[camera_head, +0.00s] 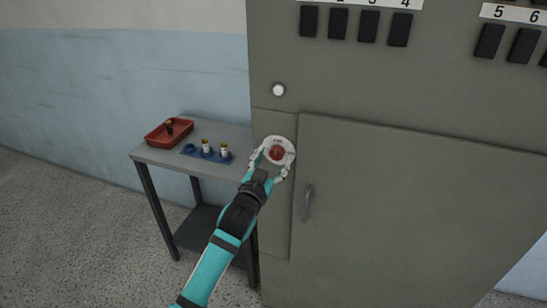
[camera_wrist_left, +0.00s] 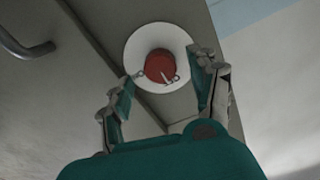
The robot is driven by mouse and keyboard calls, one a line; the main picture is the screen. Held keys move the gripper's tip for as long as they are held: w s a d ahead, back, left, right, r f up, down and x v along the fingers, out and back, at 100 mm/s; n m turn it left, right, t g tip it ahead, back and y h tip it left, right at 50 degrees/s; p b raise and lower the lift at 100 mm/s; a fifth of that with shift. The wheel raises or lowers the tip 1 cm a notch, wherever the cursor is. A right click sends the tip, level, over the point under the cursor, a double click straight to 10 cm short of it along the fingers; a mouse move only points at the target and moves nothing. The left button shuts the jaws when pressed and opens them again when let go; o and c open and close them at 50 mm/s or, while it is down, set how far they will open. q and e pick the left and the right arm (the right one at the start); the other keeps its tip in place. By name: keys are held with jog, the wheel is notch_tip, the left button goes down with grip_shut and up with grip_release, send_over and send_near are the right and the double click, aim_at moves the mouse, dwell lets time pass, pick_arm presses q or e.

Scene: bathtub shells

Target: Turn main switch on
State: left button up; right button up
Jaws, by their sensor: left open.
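The main switch is a round red knob (camera_head: 277,154) on a white disc (camera_head: 291,143), set in the front of the grey cabinet (camera_head: 400,200). My left gripper (camera_head: 270,165) is open at the switch, with a finger on either side of the knob. In the left wrist view the red knob (camera_wrist_left: 160,66) shows between the fingertips of my left gripper (camera_wrist_left: 163,82), on its white disc (camera_wrist_left: 146,38). I cannot tell whether the fingers touch it. My right gripper is not in view.
A white round lamp or button (camera_head: 278,90) sits above the switch. A door handle (camera_head: 307,203) is at its lower right. Black switches (camera_head: 338,24) line the cabinet top. A metal table (camera_head: 160,156) at left holds a red tray (camera_head: 158,139) and a blue rack (camera_head: 222,159) with small bottles.

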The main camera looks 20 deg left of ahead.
pick_arm(q)
jog(key=shift+w, duration=0.7)
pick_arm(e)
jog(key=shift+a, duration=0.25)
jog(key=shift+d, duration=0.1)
pick_arm(q)
jog(key=c, duration=1.2)
jog(key=shift+o, duration=0.2)
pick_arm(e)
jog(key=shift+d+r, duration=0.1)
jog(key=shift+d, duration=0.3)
